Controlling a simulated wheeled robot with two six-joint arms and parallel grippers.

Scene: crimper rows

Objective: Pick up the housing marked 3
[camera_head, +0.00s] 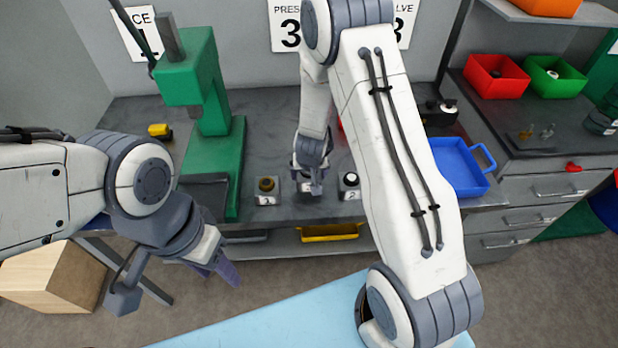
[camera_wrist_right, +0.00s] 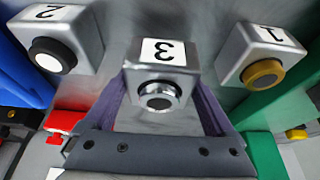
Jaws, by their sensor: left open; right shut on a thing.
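The housing marked 3 (camera_wrist_right: 165,85) is a silvery block with a black ring and bright metal centre. In the right wrist view it sits between the two purple fingers of my right gripper (camera_wrist_right: 168,105), which is shut on it. In the head view my right gripper (camera_head: 312,184) is over the grey bench and partly hides this housing. I cannot tell whether it is clear of the bench. My left gripper (camera_head: 216,268) is open and empty in front of the bench, low at the left.
The housing marked 1 (camera_wrist_right: 262,55), with a brass ring, and the housing marked 2 (camera_wrist_right: 65,40), with a black ring and white centre, flank it closely. A green press (camera_head: 215,150) stands left on the bench. A blue tray (camera_head: 462,165) lies right. A yellow bin (camera_head: 330,232) is below.

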